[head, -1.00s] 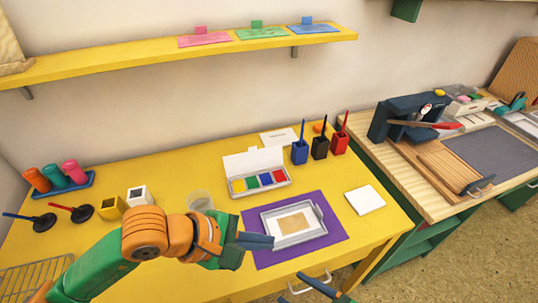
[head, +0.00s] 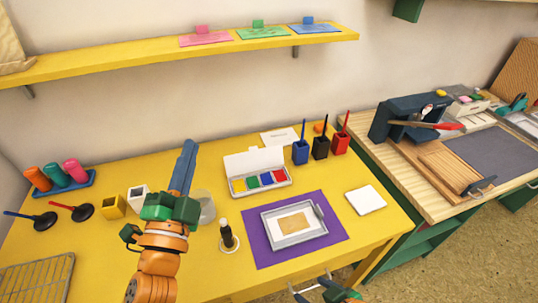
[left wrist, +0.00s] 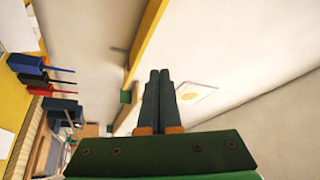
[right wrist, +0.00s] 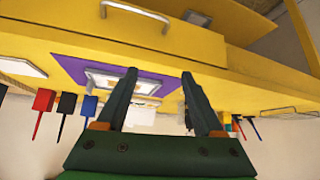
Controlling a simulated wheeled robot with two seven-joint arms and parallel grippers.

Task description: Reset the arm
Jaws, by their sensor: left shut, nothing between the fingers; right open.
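My left gripper (head: 183,168) is shut and empty. It points up and away above the yellow table, in front of a clear round container (head: 207,206). In the left wrist view its two fingers (left wrist: 159,95) lie together. My right gripper (head: 318,290) is only partly in view at the bottom of the head view, by the table's front edge. In the right wrist view its fingers (right wrist: 158,98) stand apart with nothing between them.
A grey tray (head: 268,242) lies on a purple mat (head: 263,256). A stamp (head: 228,236) stands left of it. The inkpad box (head: 254,162), blue, black and red pen cups (head: 320,148), and a white square (head: 366,200) are nearby. A yellow shelf (head: 130,68) runs above.

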